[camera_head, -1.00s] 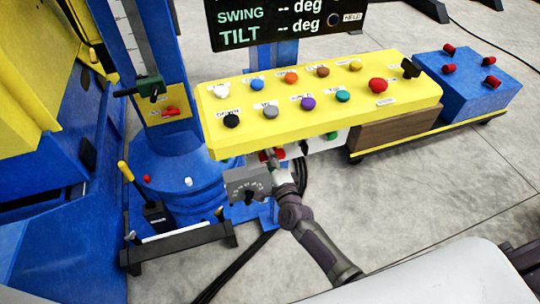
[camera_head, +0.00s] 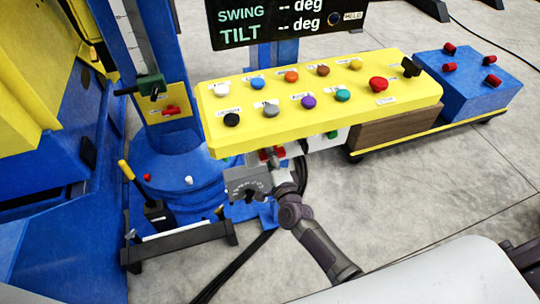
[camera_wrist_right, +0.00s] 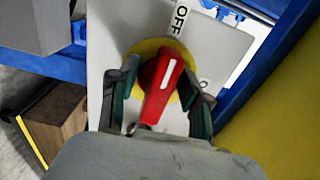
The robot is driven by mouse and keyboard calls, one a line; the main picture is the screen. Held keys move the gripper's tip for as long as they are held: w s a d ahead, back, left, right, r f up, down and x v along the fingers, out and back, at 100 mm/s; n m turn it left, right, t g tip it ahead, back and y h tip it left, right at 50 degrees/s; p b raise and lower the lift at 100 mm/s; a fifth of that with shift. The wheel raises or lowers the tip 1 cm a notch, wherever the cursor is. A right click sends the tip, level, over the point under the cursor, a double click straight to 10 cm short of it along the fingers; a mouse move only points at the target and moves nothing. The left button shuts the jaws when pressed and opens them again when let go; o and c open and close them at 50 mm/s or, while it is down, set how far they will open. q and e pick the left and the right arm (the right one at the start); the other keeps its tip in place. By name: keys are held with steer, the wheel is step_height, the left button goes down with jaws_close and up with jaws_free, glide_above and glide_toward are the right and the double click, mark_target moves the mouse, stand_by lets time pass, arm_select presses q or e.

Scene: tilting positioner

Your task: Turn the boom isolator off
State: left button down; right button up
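The boom isolator is a red rotary handle (camera_wrist_right: 162,88) on a yellow disc on a pale plate. In the right wrist view its white line points up, roughly toward the "OFF" label (camera_wrist_right: 181,18); a second label at the right is partly hidden. My right gripper (camera_wrist_right: 158,105) is open, with one dark green finger on each side of the handle and gaps visible between fingers and handle. In the head view my right gripper (camera_head: 268,172) is below the front edge of the yellow console, where the isolator is mostly hidden. My left gripper is not in view.
The yellow console (camera_head: 300,129) with coloured buttons overhangs my right gripper. A blue box (camera_head: 468,85) with red knobs stands right of it. A blue column (camera_head: 165,60) with another red switch (camera_head: 171,111) stands at left.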

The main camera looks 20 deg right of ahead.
steer(key=s, duration=1.2)
steer(key=shift+d, duration=0.2)
